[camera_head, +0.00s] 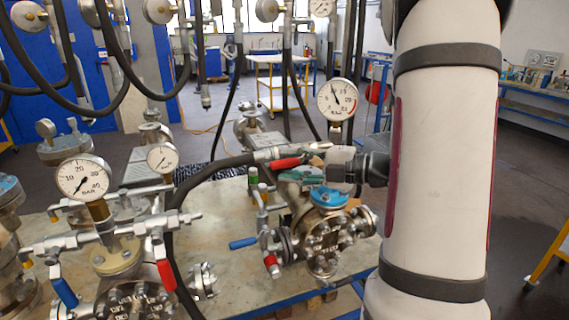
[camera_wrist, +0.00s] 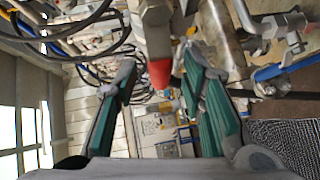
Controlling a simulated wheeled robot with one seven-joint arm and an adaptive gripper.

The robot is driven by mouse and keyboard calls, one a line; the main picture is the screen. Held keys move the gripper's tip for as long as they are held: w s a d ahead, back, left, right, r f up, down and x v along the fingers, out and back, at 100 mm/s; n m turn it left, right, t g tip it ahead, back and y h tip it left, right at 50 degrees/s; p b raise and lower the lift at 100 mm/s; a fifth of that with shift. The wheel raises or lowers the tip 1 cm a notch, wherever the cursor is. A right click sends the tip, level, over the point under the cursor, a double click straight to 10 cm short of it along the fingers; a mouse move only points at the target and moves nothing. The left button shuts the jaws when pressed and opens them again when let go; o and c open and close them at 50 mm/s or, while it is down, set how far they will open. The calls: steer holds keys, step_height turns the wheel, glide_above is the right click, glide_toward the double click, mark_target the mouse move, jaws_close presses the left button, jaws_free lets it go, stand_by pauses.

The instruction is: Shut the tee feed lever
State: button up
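My gripper (camera_head: 287,177) is beside the flanged vessel with the blue cap (camera_head: 328,196), its green-padded fingers just below a red lever (camera_head: 286,163) on the valve at the hose end. In the wrist view my gripper (camera_wrist: 160,62) is open, with a green pad on each side. A red lever end (camera_wrist: 159,73) shows between the fingertips there; touching or apart, I cannot tell. Another red lever (camera_head: 271,265) and a blue lever (camera_head: 243,243) are on the small valves left of this vessel. I cannot tell for certain which lever is the tee feed lever.
Gauges stand close by: one (camera_head: 338,99) above the vessel, others (camera_head: 82,178) on the left vessel. A black hose (camera_head: 176,230) loops between the vessels. The left vessel has a blue lever (camera_head: 64,291) and a red lever (camera_head: 166,274). Bare bench top (camera_head: 225,290) shows between.

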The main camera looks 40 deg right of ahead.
steer(key=shift+x, duration=1)
jaws_close()
